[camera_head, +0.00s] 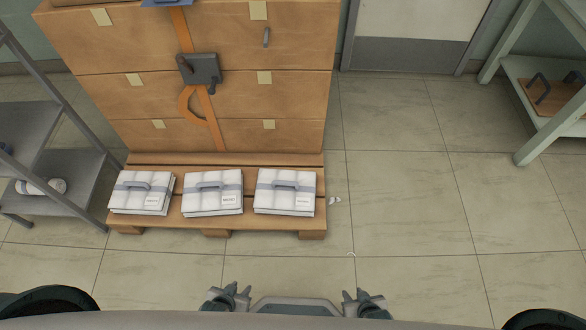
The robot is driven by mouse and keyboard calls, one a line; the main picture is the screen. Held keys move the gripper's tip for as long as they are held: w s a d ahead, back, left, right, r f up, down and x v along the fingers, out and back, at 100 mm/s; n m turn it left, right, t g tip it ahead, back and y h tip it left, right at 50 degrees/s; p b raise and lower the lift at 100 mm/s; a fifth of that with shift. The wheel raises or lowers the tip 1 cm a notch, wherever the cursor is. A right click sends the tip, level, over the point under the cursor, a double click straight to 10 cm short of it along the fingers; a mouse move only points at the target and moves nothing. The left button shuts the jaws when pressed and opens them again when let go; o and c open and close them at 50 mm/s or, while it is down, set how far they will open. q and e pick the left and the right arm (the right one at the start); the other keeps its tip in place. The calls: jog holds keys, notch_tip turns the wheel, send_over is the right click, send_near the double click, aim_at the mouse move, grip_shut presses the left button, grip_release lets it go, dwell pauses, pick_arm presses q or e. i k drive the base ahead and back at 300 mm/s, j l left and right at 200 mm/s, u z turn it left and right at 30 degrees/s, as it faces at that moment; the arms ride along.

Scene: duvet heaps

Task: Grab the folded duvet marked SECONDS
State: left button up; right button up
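Three white folded duvets, each with a grey band and handle and a small white label, lie in a row on a wooden pallet (170,222): the left duvet (133,199), the middle duvet (206,202) and the right duvet (276,201). The label print is too small to read surely, so I cannot tell which one says SECONDS. My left gripper (238,292) and my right gripper (355,296) are low at the bottom edge, in front of the pallet and apart from the duvets. Their fingers look apart with nothing between them.
Strapped brown boxes (120,100) stand on the pallet behind the duvets. A grey shelf (85,165) stands close on the left. A pale green shelf (545,135) stands at the far right. The tiled floor (430,210) there is otherwise clear.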

aim_at(277, 192)
jog(key=i+l+u, duration=0.15)
jog(key=i+l, duration=0.5)
jog(key=i, duration=0.1)
